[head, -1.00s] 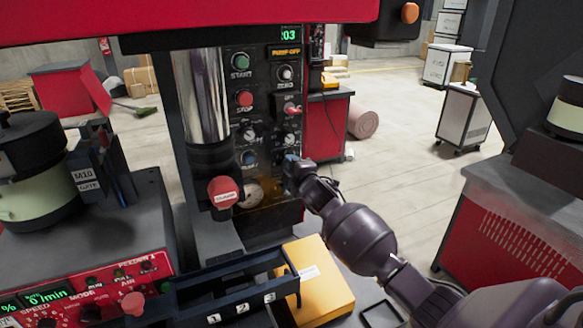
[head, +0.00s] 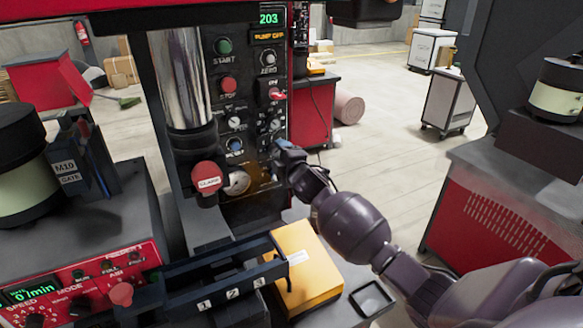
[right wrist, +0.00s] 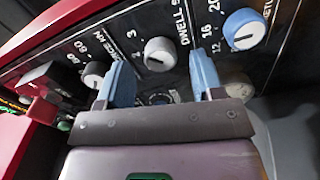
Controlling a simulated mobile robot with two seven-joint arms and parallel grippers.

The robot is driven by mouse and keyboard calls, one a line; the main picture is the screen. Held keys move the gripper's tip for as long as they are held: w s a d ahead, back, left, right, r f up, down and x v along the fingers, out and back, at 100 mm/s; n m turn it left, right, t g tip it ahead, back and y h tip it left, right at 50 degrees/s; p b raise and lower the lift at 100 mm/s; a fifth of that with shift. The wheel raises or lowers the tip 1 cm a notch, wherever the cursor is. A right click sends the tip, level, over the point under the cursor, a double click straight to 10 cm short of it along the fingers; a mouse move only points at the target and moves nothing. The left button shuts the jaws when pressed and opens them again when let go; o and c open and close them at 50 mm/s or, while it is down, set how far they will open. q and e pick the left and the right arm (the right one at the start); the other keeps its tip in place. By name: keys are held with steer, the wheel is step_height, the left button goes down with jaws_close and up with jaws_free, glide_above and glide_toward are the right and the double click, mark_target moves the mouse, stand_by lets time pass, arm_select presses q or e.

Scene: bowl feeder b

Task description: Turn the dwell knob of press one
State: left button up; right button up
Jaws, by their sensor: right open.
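Press one's dark control panel (head: 222,98) stands upright in the head view, with buttons, knobs and small displays. In the right wrist view, a white knob (right wrist: 160,53) beside the DWELL S lettering shows between my fingers. My right gripper (right wrist: 161,70) is open, with one blue fingertip on either side of this knob. Whether the fingers touch it is unclear. In the head view the right gripper (head: 281,150) is at the panel's lower right, small and partly hidden by its own wrist. My left gripper is out of view.
Another white knob (right wrist: 95,74) and a blue knob (right wrist: 245,28) lie close outside the fingers. A red clamp knob (head: 207,177) and a gauge (head: 237,182) are lower on the press. A yellow box (head: 305,265) and a numbered black rack (head: 215,285) stand below.

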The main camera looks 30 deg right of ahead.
steer(key=s, duration=0.9)
steer(key=shift+a+r+b, duration=0.15)
steer(key=shift+a+b, duration=0.15)
steer(key=shift+b, duration=0.1)
steer(key=s+a+f+m+g, duration=0.2)
steer(key=s+f+m+g, duration=0.3)
steer(key=s, duration=0.7)
steer(key=s+a+f+m+g, duration=0.3)
steer(key=s+f+m+g, duration=0.15)
steer(key=s, duration=0.85)
steer(key=s+a+f+m+g, duration=0.2)
steer(key=s+f+m+g, duration=0.35)
steer(key=s, duration=0.65)
steer(key=w+f+t+b, duration=0.1)
steer(key=w+f+t, duration=0.2)
steer(key=f, duration=0.3)
steer(key=w+f+t+b, duration=0.1)
steer(key=w+f+t, duration=0.3)
steer(key=f+t, duration=0.2)
steer(key=shift+w+f+n+y, duration=0.3)
steer(key=shift+f+y, duration=0.1)
steer(key=shift+f, duration=0.2)
